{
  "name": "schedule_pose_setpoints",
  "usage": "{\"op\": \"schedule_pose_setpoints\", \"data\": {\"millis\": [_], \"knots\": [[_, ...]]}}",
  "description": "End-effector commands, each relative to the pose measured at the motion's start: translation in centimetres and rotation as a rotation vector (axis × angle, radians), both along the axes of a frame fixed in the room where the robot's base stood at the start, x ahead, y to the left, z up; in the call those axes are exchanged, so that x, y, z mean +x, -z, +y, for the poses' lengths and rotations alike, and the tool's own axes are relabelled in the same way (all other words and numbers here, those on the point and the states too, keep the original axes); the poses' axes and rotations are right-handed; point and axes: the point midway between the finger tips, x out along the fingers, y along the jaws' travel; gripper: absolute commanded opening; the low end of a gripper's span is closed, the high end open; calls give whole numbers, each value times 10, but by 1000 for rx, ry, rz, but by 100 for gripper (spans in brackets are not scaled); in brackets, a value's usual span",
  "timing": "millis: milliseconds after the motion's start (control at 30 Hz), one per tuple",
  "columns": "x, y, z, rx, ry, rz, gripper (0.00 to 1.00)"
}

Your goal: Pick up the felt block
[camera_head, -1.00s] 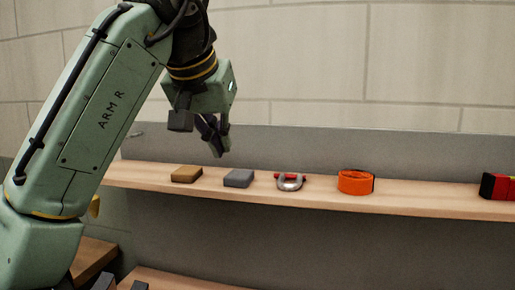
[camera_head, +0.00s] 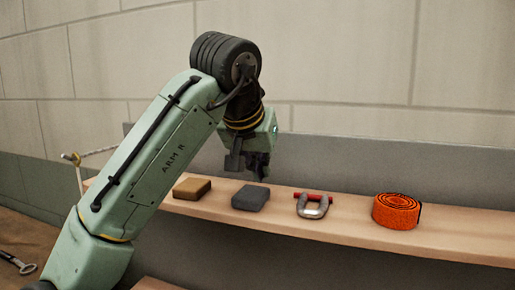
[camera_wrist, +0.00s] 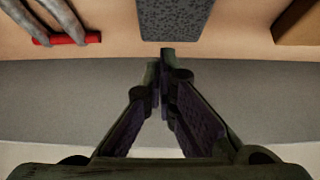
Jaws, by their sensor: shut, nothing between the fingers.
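A dark grey, speckled block (camera_head: 250,198), which looks like the felt block, lies flat on the wooden shelf between a brown block and a shackle. In the wrist view the grey block (camera_wrist: 176,18) shows at the top middle, cut off by the picture's edge. My gripper (camera_head: 258,172) hangs above and close behind the grey block, pointing down. In the wrist view the fingertips of my gripper (camera_wrist: 166,58) come together just short of the block's near edge, with nothing held. Whether they touch the block I cannot tell.
On the shelf (camera_head: 345,222), a brown block (camera_head: 192,188) lies to the left, a metal shackle with a red pin (camera_head: 313,205) to the right, and a rolled orange strap (camera_head: 397,211) farther right. A grey panel (camera_head: 400,165) rises behind the shelf.

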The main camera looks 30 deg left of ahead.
Motion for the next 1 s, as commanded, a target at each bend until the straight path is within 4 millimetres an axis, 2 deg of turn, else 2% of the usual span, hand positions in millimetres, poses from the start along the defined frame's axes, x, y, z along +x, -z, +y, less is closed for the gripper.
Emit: {"op": "schedule_pose_setpoints", "data": {"millis": [200,567,833,1000], "knots": [[11,14,3,1,-1,0,0],[12,16,3,0,0,-1,0],[-22,18,-6,0,1,0,0],[-26,16,-7,0,0,1,0]]}}
